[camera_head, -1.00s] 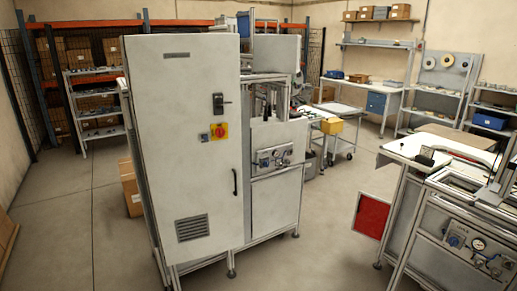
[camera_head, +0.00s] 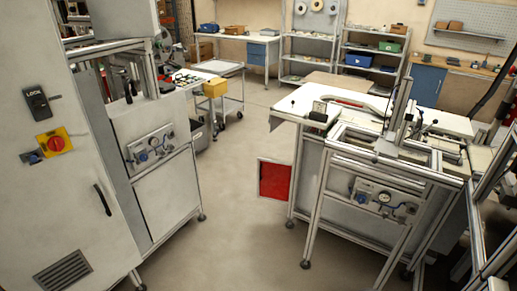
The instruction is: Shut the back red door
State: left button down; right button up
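A red door panel (camera_head: 274,180) with a pale frame sticks out to the left from the side of the white-topped workstation (camera_head: 318,108), low above the floor. It stands swung out at an angle from the workstation's frame. Its hinge side, at the workstation's left leg, is partly unclear. No other red door is visible. Neither of my grippers is in view.
A tall grey cabinet (camera_head: 45,170) with a black handle stands close on the left, joined to a lower machine unit (camera_head: 165,195). Clear floor (camera_head: 230,240) lies between it and the workstation. A cart (camera_head: 222,98) with a yellow box (camera_head: 215,87) stands farther back.

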aim_at(274, 177)
jog(key=i+l+z, duration=0.1)
jog(key=i, duration=0.3)
jog(key=i+l, duration=0.25)
jog(key=i, duration=0.2)
jog(key=i+j+z, duration=0.25)
jog(key=i+j, duration=0.15)
jog(key=i, duration=0.2)
jog(key=i+j+z, duration=0.25)
jog(key=i+j, duration=0.2)
jog(key=i+j+z, duration=0.25)
jog(key=i+j, duration=0.3)
jog(key=i+j+z, duration=0.25)
jog(key=i+j, duration=0.2)
jog(key=j, duration=0.3)
